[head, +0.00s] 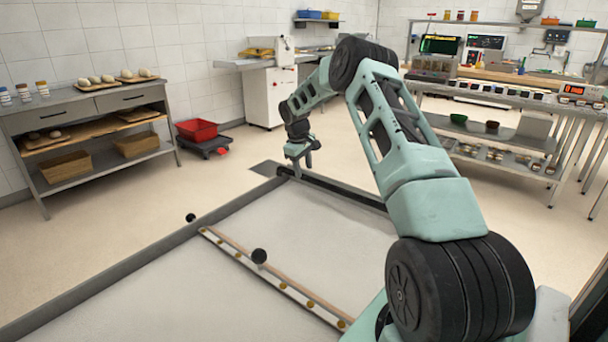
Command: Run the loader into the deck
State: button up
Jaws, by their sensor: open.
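The loader (330,235) shows in the head view as a wide pale flat bed with a grey side rail, filling the lower middle. A wooden bar (275,275) with brass-coloured studs lies across it, with black round knobs (259,256) near it. A dark bar (345,194) runs along its far end. My gripper (303,170) points down at the far corner of the loader, over or just beyond the left end of the dark bar. It is open and appears empty. I cannot tell whether it touches the bar. No deck opening can be made out.
A steel shelf table (95,101) with dough stands at the left. A red crate (197,130) sits on a low dark dolly. A white machine (270,97) stands at the back. A long steel counter (500,92) is at the right. The floor beyond the loader is clear.

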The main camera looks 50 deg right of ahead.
jog(key=shift+d+f, duration=0.15)
jog(key=shift+f, duration=0.55)
jog(key=shift+d+f, duration=0.15)
jog(key=shift+f, duration=0.55)
jog(key=shift+c, duration=0.3)
grip_shut()
